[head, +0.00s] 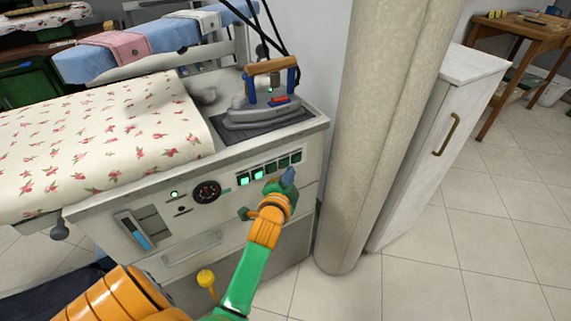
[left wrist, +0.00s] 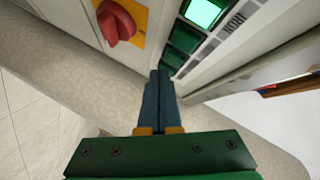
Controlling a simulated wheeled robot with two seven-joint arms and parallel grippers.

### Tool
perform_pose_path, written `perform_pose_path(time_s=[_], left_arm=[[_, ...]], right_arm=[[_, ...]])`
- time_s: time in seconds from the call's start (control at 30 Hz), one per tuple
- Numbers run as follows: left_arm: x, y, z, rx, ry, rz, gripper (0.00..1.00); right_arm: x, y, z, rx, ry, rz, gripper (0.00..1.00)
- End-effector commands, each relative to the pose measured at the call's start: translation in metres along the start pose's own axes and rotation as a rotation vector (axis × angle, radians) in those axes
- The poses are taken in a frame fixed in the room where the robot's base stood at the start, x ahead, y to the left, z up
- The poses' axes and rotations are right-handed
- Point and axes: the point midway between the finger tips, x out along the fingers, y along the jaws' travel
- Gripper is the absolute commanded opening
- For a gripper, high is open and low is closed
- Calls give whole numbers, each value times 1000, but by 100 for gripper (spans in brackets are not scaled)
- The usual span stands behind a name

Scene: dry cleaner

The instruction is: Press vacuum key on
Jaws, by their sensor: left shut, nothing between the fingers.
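A row of square keys sits on the white front panel (head: 222,202) of the ironing table in the head view. Keys at the row's left are lit green (head: 258,173); those at its right are dark (head: 284,162). I cannot read which is the vacuum key. My left gripper (head: 288,177) is shut and empty, just below the right end of the row. In the left wrist view its fingertips (left wrist: 159,76) point close to the end dark key (left wrist: 173,57); I cannot tell whether they touch. A lit key (left wrist: 204,12) lies farther along. My right gripper is not in view.
A red knob on a yellow plate (left wrist: 116,22) is beside the keys. An iron (head: 262,108) rests on a dark pad above them. A thick column (head: 385,130) stands close right of the panel. Floor (head: 460,255) is clear at right.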

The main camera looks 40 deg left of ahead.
Motion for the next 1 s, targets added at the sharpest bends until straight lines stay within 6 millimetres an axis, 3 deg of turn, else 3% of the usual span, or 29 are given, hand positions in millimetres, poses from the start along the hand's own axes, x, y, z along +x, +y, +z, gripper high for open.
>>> perform_pose_path(time_s=[1.0], left_arm=[[9, -7, 6, 1, 0, 0, 0]], right_arm=[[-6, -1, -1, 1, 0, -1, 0]])
